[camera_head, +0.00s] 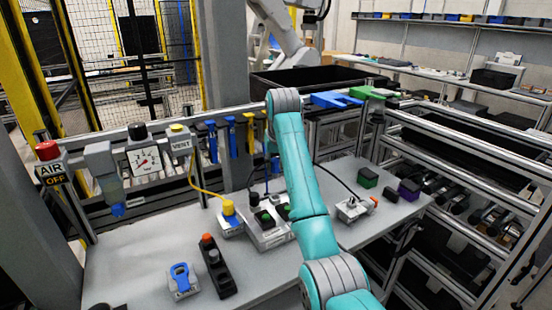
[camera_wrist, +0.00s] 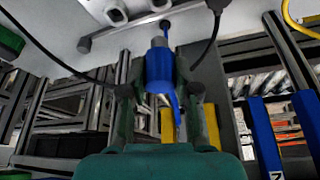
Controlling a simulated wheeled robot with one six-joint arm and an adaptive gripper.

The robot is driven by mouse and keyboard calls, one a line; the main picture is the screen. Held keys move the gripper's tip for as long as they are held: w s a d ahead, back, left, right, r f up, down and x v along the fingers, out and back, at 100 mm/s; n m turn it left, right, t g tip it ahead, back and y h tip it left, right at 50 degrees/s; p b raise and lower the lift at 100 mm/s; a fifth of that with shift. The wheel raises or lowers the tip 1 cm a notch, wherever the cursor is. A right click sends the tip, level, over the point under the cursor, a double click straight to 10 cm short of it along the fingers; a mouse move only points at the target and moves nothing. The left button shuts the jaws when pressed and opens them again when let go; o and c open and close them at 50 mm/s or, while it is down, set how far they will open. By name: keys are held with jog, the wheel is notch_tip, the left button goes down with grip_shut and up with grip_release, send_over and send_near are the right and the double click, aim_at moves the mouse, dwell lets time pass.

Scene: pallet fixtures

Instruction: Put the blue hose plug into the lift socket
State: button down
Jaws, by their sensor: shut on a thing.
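My gripper (camera_wrist: 160,92) is shut on the blue hose plug (camera_wrist: 158,70), which sits between its two dark fingers in the wrist view. The plug has a grey end and is clear of the bench. In the head view a small blue part (camera_head: 276,163), apparently the plug, shows beside my teal arm, above the bench's back; my arm hides most of the gripper. I cannot read a label naming the lift socket. A grey block with a blue loop-shaped part (camera_head: 181,277) lies at the front left of the bench. A grey socket block (camera_head: 268,236) is partly behind my arm.
A yellow plug (camera_head: 229,209) with a yellow hose stands left of the socket block. A black control box with an orange button (camera_head: 214,262) lies in front. Green (camera_head: 367,177) and purple (camera_head: 408,189) blocks stand at right. Blue and yellow straps hang at the back rail.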

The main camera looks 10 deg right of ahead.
jog(key=shift+f, duration=3.5)
jog(key=shift+f, duration=1.45)
jog(key=c, duration=0.8)
grip_release()
jog(key=shift+o, duration=0.2)
jog(key=shift+r, duration=0.15)
